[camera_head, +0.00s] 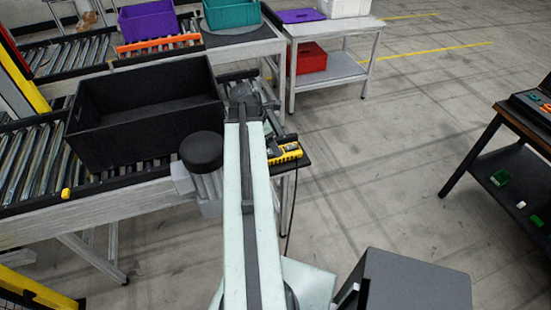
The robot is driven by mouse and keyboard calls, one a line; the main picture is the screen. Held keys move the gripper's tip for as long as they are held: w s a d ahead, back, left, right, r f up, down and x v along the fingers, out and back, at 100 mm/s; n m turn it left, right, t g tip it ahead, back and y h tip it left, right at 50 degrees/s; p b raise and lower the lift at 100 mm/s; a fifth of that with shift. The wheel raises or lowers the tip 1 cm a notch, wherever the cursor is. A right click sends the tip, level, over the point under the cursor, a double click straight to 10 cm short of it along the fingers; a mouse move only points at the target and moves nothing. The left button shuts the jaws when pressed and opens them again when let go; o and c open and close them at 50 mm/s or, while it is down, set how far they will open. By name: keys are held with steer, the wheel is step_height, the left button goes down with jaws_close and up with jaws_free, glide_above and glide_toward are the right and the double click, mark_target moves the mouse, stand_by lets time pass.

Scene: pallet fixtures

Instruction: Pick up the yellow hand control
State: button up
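The yellow hand control (285,154) lies on a small black ledge (304,158) at the right end of the near roller conveyor, just right of my pale arm. A dark cable hangs down below it. My arm reaches up the middle of the picture and covers part of the area to the left of the control. My gripper (279,142) seems to be the small dark part close beside the control's upper side. Its fingers are too small and hidden to tell whether they are open, or whether they touch the control.
A large black crate (150,128) stands on the conveyor to the left. Behind are purple (148,20) and teal (232,13) bins and a grey table (335,28) with a red bin (311,58) below. A dark workbench (480,165) stands at right. The floor between is clear.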

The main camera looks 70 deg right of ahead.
steer(key=shift+w+f, duration=0.1)
steer(key=shift+f, duration=0.15)
steer(key=b+x, duration=0.4)
steer(key=x, duration=0.1)
steer(key=shift+w+d+f+b, duration=0.1)
steer(key=shift+d+f+b, duration=0.05)
steer(key=shift+d+b, duration=0.15)
steer(key=shift+r, duration=0.2)
jaws_close()
